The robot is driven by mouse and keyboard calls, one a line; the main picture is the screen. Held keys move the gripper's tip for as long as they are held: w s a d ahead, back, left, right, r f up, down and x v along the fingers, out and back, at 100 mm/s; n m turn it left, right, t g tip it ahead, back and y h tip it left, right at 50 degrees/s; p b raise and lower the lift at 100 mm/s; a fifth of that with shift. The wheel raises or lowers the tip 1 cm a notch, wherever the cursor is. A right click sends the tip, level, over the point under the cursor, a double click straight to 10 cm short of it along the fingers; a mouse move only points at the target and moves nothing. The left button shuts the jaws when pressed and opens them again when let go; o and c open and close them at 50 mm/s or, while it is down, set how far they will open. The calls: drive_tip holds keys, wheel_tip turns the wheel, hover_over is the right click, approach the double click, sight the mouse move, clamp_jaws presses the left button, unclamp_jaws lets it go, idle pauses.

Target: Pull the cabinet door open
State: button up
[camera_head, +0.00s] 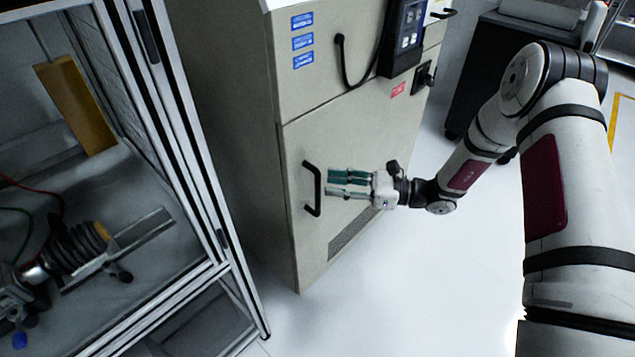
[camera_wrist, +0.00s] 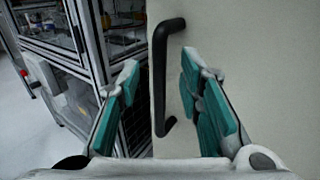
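The beige cabinet (camera_head: 230,100) stands in the middle of the head view. Its lower door (camera_head: 355,140) looks shut and carries a black vertical bar handle (camera_head: 312,188) near its left edge. My gripper (camera_head: 328,183) is in front of the door, with its teal-padded fingers pointing at the handle from the right. In the wrist view my gripper (camera_wrist: 160,75) is open, with one finger on each side of the handle (camera_wrist: 160,80). The fingers appear apart from the bar. I cannot tell exactly how far the fingertips are from the door face.
A framed glass enclosure (camera_head: 190,150) with equipment inside stands close on the left of the cabinet. A control panel (camera_head: 403,38) with a cable is on the cabinet's upper part. A dark cart (camera_head: 490,65) stands behind on the right. The white floor (camera_head: 430,290) in front is clear.

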drive_tip(key=shift+w+a, duration=0.2)
drive_tip(key=shift+a, duration=2.25)
clamp_jaws()
